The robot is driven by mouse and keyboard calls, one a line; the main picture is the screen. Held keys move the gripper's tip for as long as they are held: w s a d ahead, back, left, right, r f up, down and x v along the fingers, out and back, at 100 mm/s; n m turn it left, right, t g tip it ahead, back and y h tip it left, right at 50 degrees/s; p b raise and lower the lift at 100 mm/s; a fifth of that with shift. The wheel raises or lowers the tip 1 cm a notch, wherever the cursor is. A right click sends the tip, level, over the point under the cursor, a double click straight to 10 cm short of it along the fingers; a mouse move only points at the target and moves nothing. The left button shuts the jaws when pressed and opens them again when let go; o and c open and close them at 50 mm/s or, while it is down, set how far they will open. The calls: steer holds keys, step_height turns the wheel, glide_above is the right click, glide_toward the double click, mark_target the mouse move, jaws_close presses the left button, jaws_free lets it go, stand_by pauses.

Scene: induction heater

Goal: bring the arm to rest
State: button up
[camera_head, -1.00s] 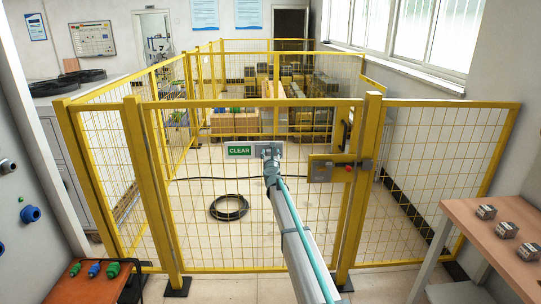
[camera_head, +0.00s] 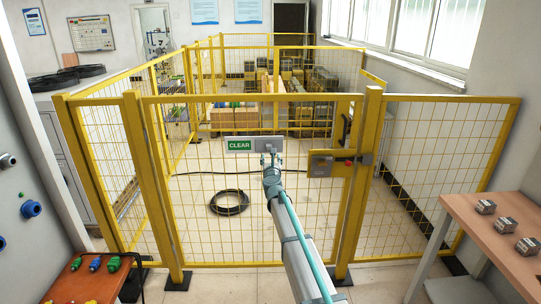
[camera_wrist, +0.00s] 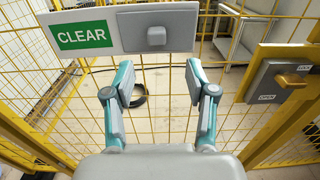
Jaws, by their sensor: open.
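My gripper (camera_head: 269,160) is in front of the yellow mesh gate, just below a white panel with a green CLEAR sign (camera_head: 239,145). In the wrist view my gripper (camera_wrist: 159,83) is open, its two teal fingers apart with nothing between them. The panel's grey plate with a square knob (camera_wrist: 156,36) lies beyond and above the fingertips, apart from them. My arm reaches up from the bottom of the head view.
The yellow gate frame (camera_head: 250,98) and its latch box (camera_head: 321,164) stand close ahead. A black cable coil (camera_head: 229,202) lies on the floor behind the mesh. A wooden table (camera_head: 480,226) with metal blocks is at right, an orange-topped cart (camera_head: 75,285) at left.

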steer(key=shift+s, duration=0.8)
